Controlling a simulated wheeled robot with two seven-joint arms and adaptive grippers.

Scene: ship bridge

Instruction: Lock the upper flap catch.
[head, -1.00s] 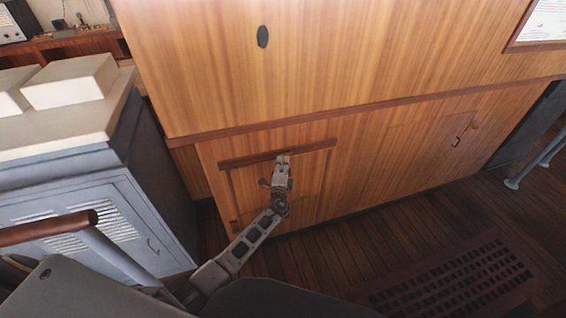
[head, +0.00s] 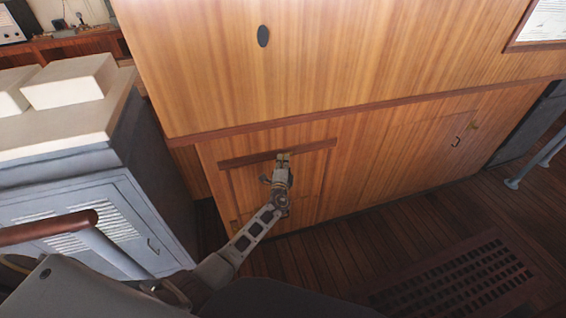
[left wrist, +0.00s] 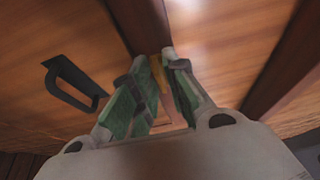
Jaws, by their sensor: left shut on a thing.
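The wooden flap (head: 309,178) is set in the low wood panel, under a dark wood strip (head: 240,160). Its face looks flush with the panel around it. My left gripper (head: 283,157) is at the flap's top edge, at the strip. In the left wrist view the left gripper (left wrist: 158,64) has its fingertips close together around a small yellowish catch (left wrist: 157,72). The fingers hide most of the catch, so its turn angle cannot be told. A black handle (left wrist: 72,85) stands out from the wood beside the fingers, apart from them. My right gripper is not in view.
A grey locker (head: 80,215) with a pale top stands close on the left. Another panel door with a small handle (head: 456,141) is at the right. A dark floor grating (head: 455,280) lies at the lower right. The wooden floor before the panel is clear.

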